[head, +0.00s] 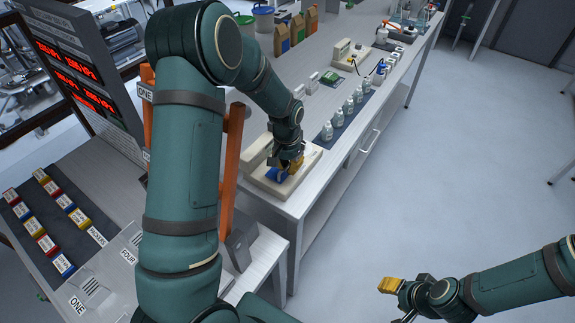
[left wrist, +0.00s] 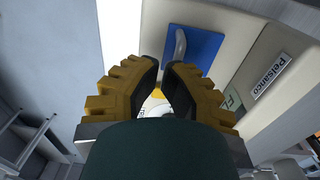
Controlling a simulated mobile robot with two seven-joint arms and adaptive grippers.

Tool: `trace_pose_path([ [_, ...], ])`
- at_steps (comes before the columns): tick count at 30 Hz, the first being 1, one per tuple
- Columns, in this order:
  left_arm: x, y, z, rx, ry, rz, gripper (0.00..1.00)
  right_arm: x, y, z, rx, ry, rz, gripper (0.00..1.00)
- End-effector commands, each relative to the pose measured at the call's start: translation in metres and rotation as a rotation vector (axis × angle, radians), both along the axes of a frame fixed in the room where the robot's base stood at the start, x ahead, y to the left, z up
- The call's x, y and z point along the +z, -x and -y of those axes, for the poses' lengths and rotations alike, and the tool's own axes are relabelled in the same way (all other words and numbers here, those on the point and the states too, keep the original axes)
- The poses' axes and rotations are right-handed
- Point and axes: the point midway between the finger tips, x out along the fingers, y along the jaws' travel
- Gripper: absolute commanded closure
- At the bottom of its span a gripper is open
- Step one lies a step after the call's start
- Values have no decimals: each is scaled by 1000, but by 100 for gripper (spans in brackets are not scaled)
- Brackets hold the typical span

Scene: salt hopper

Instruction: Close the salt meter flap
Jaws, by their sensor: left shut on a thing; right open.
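A beige instrument (head: 305,178) stands on the bench by the corner. It also shows in the left wrist view (left wrist: 250,60), with a "Pelsanco" label. A blue panel (left wrist: 208,45) with a grey bar lies on it; the blue also shows in the head view (head: 276,174). Which part is the flap I cannot tell for sure. My left gripper (head: 291,169) is over the instrument, its yellow fingers close together (left wrist: 163,85) beside the panel. A partly hidden white and yellow thing (left wrist: 153,104) shows between them. My right gripper (head: 393,288) is open, over the floor away from the bench.
A row of small bottles (head: 347,112) stands on a dark mat behind the instrument. A second beige device (head: 350,56) is further back. An orange frame (head: 234,140) rises left of the instrument. Labelled blocks (head: 60,205) lie on a dark rack at left. The floor at right is clear.

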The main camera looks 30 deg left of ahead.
Motion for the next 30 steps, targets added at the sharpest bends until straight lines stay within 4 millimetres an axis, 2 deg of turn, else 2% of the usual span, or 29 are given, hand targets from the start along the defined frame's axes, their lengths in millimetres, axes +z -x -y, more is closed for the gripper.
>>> trace_pose_path([
  [18, 17, 0, 0, 0, 0, 0, 100, 12, 0, 1, -1, -2, 0, 53],
  [23, 37, -2, 2, -1, 0, 0, 100, 25, 0, 1, 2, -3, 0, 53],
  [27, 65, -5, 5, -2, 0, 3, 100, 42, 0, 1, 5, -4, -1, 53],
  [30, 83, -4, 9, -2, 0, 6, 100, 34, 0, 1, 4, -4, 0, 53],
])
